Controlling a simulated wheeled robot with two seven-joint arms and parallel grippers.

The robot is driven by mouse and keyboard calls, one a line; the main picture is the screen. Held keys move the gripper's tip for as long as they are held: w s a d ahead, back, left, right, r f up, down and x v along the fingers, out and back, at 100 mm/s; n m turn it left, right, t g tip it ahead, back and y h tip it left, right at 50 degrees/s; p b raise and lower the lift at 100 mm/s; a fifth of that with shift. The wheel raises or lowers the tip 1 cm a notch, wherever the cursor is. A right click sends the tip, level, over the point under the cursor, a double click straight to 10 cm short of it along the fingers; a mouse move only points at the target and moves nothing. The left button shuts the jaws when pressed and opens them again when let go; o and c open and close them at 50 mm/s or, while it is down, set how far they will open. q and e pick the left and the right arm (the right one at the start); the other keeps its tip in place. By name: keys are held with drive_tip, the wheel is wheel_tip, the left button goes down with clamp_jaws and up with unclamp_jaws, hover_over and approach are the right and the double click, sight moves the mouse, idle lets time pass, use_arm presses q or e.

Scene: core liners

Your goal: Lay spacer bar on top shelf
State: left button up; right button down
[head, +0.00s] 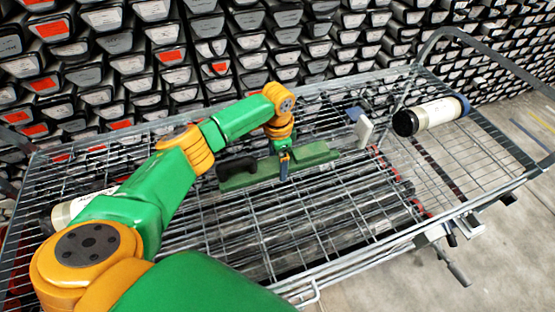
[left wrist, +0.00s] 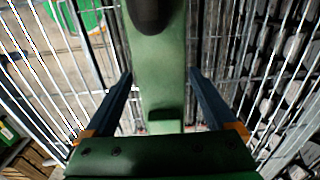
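The green spacer bar (head: 312,155) shows at the middle of the wire cart's top shelf (head: 240,225), running left to right with a dark knob or grip near its left end. I cannot tell whether it rests on the wires or is slightly above them. My left gripper (head: 284,172) reaches down over the bar's middle. In the left wrist view, the bar (left wrist: 160,70) passes between the two fingers, one on each side. Narrow gaps seem to show between the fingers and the bar, so the gripper looks open around it. My right gripper is not in view.
A white cylinder with a dark end (head: 432,116) lies on the shelf's right part. A similar pale cylinder (head: 75,209) lies at the left, partly behind my arm. A small grey-white block (head: 364,131) stands at the back. Racks of core trays (head: 120,65) fill the background.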

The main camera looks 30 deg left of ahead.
sight(278, 164)
use_arm(q)
drive_tip(key=shift+r, duration=0.15)
wheel_tip(278, 164, up, 12)
idle(0.3)
idle(0.4)
